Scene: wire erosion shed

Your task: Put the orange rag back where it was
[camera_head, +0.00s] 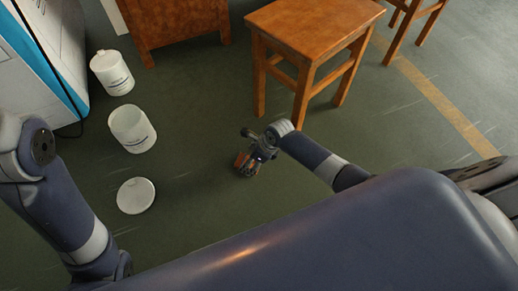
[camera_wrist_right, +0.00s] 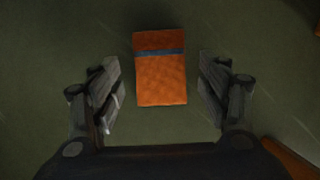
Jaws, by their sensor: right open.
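The orange rag (camera_wrist_right: 161,84), folded flat with a dark blue-grey stripe, lies on the green floor in the right wrist view. In the head view the rag (camera_head: 243,163) is small and partly hidden by my right gripper (camera_head: 252,158). My right gripper (camera_wrist_right: 158,82) is open, with one finger on each side of the rag and a gap of floor between each finger and the cloth. How high the fingers are above the floor is hard to tell. My left arm shows at the left of the head view, but its gripper is out of view.
A white tub (camera_head: 112,72) and an open white tub (camera_head: 133,130) stand on the floor at left, with a round white lid (camera_head: 136,196) nearer. A wooden stool (camera_head: 312,30) stands beyond my right gripper, near a wooden cabinet (camera_head: 172,22). A white-and-blue machine (camera_head: 30,65) is far left.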

